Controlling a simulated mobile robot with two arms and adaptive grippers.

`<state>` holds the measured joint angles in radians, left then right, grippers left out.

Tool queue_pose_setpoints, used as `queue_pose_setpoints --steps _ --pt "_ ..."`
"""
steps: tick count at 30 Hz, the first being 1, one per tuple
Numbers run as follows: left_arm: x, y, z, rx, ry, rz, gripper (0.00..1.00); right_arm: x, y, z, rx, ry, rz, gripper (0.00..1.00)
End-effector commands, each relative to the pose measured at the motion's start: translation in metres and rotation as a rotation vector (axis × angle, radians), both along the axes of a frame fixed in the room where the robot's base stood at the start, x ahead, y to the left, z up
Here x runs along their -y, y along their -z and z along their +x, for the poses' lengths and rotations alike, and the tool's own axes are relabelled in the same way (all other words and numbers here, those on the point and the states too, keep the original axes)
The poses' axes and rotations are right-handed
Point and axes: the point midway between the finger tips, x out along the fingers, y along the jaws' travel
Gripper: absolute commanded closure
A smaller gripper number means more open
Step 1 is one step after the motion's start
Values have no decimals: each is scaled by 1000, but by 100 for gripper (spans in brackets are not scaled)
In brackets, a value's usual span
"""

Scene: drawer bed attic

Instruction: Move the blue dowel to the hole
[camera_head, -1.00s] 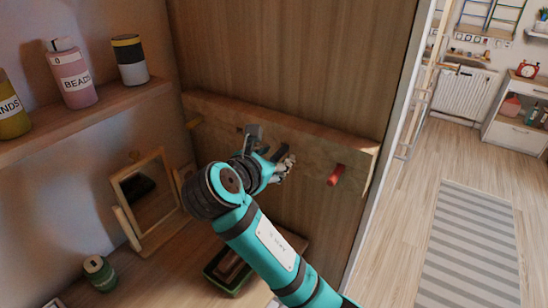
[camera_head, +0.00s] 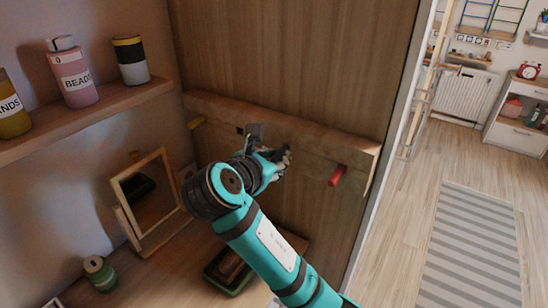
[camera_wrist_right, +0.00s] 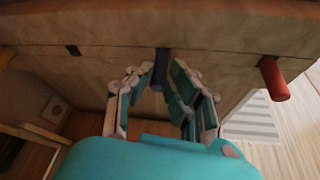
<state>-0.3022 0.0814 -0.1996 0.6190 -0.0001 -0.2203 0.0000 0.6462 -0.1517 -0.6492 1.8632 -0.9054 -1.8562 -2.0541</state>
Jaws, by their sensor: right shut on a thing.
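The blue dowel (camera_wrist_right: 161,72) looks dark blue and sticks out from the wooden board (camera_wrist_right: 110,62) in the right wrist view. My right gripper (camera_wrist_right: 164,78) has its fingers on either side of the dowel and is shut on it. In the head view my right gripper (camera_head: 282,158) is at the front of the board (camera_head: 315,155), and the dowel cannot be made out clearly there. A dark square hole (camera_wrist_right: 73,50) is in the board, left of the blue dowel. It also shows in the head view (camera_head: 240,130). My left gripper is not in view.
A red dowel (camera_head: 337,175) sticks out of the board to the right, and a yellow dowel (camera_head: 195,123) to the left. A framed mirror (camera_head: 148,195), a green jar (camera_head: 99,272) and a green-edged tray (camera_head: 230,275) stand below. A shelf (camera_head: 110,105) holds containers.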

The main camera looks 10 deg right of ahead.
Motion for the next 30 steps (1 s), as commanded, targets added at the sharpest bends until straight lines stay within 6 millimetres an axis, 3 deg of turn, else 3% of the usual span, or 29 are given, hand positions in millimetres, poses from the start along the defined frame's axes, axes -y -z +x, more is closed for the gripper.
queue_pose_setpoints --steps 30 --pt "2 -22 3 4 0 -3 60 -19 -1 -19 0 -1 1 100"
